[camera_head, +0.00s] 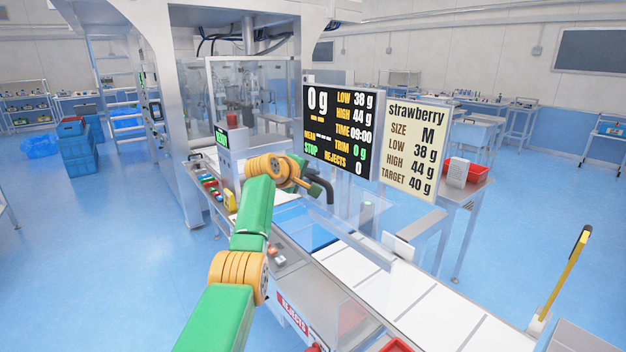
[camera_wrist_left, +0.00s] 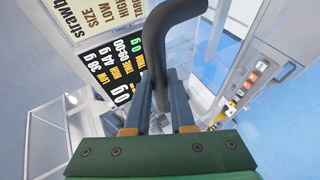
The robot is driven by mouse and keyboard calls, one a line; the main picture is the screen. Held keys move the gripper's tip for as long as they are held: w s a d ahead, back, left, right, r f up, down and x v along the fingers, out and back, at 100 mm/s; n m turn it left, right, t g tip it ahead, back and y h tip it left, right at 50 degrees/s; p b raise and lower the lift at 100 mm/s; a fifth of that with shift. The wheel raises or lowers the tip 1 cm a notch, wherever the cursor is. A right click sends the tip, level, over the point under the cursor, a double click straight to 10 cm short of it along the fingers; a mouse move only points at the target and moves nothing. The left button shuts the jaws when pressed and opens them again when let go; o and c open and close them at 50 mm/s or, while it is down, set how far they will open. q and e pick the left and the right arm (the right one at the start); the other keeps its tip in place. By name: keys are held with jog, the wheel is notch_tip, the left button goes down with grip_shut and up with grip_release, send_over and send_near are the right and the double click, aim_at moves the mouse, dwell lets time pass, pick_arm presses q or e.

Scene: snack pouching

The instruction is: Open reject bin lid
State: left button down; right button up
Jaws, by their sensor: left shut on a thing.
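My green and orange left arm reaches over the conveyor, and its gripper (camera_head: 308,187) is beside the lower edge of the black display. In the left wrist view the two fingers (camera_wrist_left: 160,108) are shut on a dark curved handle (camera_wrist_left: 156,50), which bends up and to the right. The handle also shows in the head view (camera_head: 326,188); what it is fixed to is hidden. A red REJECTS label (camera_head: 292,313) is on the front side of the line, below my arm. I cannot make out the reject bin's lid. My right gripper is out of view.
A black weight display (camera_head: 340,135) and a cream strawberry sign (camera_head: 411,150) stand close behind the gripper. White belt sections (camera_head: 400,290) run to the lower right. A clear panel (camera_head: 335,285) stands along the front. A red tray (camera_head: 466,170) is on a side table.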

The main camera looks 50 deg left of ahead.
pick_arm(q)
jog(key=shift+w, duration=0.25)
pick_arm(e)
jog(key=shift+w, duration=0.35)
pick_arm(q)
jog(key=shift+d, duration=0.1)
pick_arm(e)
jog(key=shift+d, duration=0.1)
pick_arm(q)
jog(key=c, duration=0.8)
grip_release()
jog(key=shift+w, duration=0.1)
jog(key=shift+o, duration=0.2)
jog(key=shift+w+d, duration=0.1)
jog(key=shift+w, duration=0.05)
jog(key=shift+s+b, duration=0.2)
jog(key=shift+b, duration=0.2)
jog(key=b+v, duration=0.4)
jog(key=v, duration=0.2)
jog(key=shift+d+r, duration=0.1)
jog(key=shift+r, duration=0.05)
jog(key=shift+s+d+r, duration=0.15)
jog(key=shift+s+r, duration=0.1)
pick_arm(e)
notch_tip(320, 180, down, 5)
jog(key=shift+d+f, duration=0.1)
